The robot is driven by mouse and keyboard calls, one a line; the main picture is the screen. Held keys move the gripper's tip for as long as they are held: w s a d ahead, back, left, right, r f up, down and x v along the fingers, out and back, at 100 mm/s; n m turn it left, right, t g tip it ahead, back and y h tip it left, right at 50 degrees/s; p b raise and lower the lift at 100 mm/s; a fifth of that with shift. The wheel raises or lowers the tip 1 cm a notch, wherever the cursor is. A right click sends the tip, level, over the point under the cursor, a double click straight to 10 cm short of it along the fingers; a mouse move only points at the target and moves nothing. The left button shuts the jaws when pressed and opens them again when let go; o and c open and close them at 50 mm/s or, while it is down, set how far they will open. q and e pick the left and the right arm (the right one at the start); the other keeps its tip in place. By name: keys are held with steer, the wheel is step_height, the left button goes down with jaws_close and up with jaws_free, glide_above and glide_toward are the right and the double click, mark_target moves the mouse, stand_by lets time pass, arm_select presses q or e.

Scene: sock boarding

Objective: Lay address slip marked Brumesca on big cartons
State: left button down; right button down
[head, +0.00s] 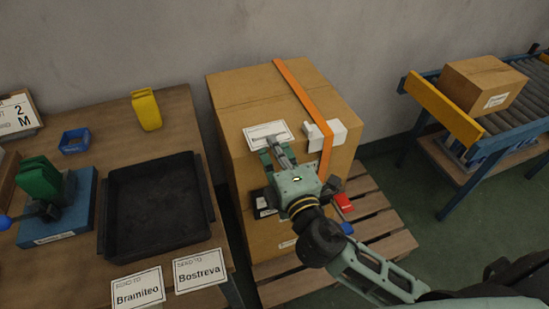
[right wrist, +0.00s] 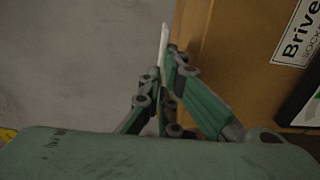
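A white slip (head: 268,133) shows at the upper front of the big carton (head: 240,95); its print is too small to read. My right gripper (head: 278,155) is at the slip's lower edge. In the right wrist view the gripper (right wrist: 167,75) has its fingertips closed on the slip (right wrist: 163,45), seen edge-on beside the carton (right wrist: 225,60). I cannot tell whether the slip touches the carton. Two other slips, marked Bramiteo (head: 138,289) and Bostreva (head: 200,270), lie at the table's front. My left gripper is not in view.
An orange strap (head: 297,90) crosses the carton, with a white object (head: 335,133) beside it. The cartons stand on a wooden pallet (head: 385,222). The table holds a black tray (head: 105,215) and a yellow holder (head: 146,109). A roller conveyor (head: 510,120) carries a small carton (head: 470,75).

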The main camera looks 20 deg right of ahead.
mark_target(269, 150)
step_height(269, 150, down, 4)
steer(key=shift+r+b, duration=0.1)
steer(key=shift+b, duration=0.25)
steer(key=shift+f, duration=0.3)
steer(key=c, duration=2)
jaws_free()
steer(key=shift+r, duration=0.1)
steer(key=shift+r, duration=0.2)
